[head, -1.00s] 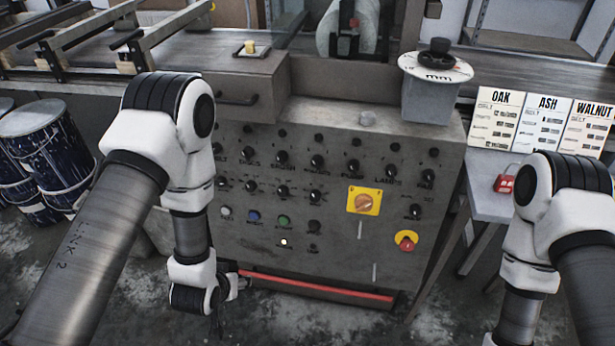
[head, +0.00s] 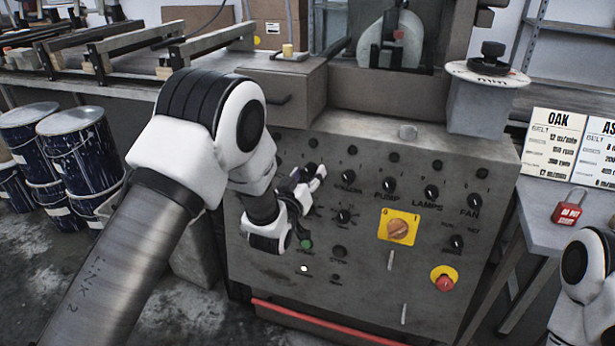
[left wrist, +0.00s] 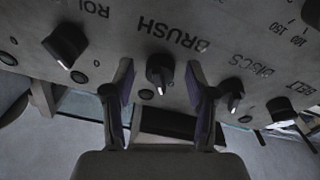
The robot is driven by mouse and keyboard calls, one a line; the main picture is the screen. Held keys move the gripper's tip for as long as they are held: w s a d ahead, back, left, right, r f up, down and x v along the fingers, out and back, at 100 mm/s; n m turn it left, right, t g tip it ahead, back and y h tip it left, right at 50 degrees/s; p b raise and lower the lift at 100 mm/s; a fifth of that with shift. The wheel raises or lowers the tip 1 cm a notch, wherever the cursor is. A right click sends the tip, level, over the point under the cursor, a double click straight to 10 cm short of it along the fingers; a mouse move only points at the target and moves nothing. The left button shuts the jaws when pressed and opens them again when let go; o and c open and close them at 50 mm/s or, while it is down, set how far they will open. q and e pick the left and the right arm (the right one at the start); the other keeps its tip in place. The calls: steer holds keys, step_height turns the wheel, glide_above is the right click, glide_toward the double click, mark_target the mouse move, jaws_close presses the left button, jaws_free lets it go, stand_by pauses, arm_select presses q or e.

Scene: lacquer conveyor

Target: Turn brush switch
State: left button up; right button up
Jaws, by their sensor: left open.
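The brush switch (left wrist: 158,70) is a black knob with a pale pointer line, beside the BRUSH label in the left wrist view. My left gripper (left wrist: 161,88) is open. Its two fingers show one on each side of the brush switch in that view, with room between; I cannot tell how far off the panel they are. In the head view my left gripper (head: 308,180) is at the left middle of the grey control panel (head: 370,265), and it and the arm hide the switches there. My right gripper is not in view.
Neighbouring knobs, the discs switch (left wrist: 231,95) and the roll-labelled switch (left wrist: 66,46), flank the brush switch. On the panel's right are a yellow-plated orange rotary switch (head: 398,228) and a red stop button (head: 444,281). A red bar (head: 320,322) runs along the panel's bottom.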

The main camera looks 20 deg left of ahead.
arm_select(q)
jaws_close()
steer(key=shift+m, duration=0.4)
steer(key=m, duration=0.3)
steer(key=m+h, duration=0.1)
steer(key=m, duration=0.2)
steer(key=shift+a+r+h, duration=0.1)
steer(key=shift+a+h, duration=0.1)
steer(key=shift+h, duration=0.1)
steer(key=m+g+h+p, duration=0.1)
steer(key=m, duration=0.5)
steer(key=shift+a+m, duration=0.1)
steer(key=shift+m, duration=0.2)
jaws_free()
